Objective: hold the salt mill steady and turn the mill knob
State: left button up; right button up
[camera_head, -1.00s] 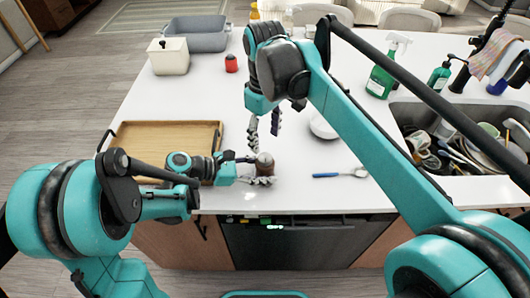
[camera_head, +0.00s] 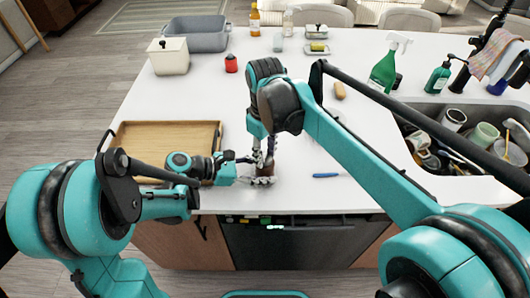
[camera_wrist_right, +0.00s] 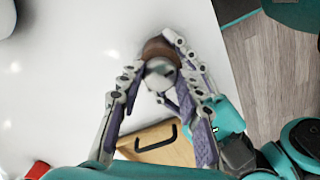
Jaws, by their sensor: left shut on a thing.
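The salt mill (camera_wrist_right: 159,50) shows from above in the right wrist view, with a brown body and a round silvery knob (camera_wrist_right: 160,73) on top. In the head view it stands upright near the counter's front edge, mostly hidden by my grippers. My left gripper (camera_head: 262,177) is shut on the mill's body from the left, low down. My right gripper (camera_wrist_right: 153,62) points down over the mill with its fingers apart, one on each side of the knob. I see no clear grip on the knob, and any light contact cannot be told.
A wooden tray (camera_head: 122,140) lies left of the mill. A blue-handled spoon (camera_head: 326,175) lies to the right, partly hidden by my right arm. A sink full of dishes (camera_head: 447,185) is at the right. A red jar (camera_head: 231,64) and white canister (camera_head: 170,57) stand farther back.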

jog(key=shift+m, duration=0.4)
jog(key=m, duration=0.8)
jog(key=shift+m, duration=0.3)
jog(key=m, duration=1.3)
jog(key=shift+m, duration=0.3)
jog(key=m, duration=0.8)
jog(key=shift+m, duration=2.3)
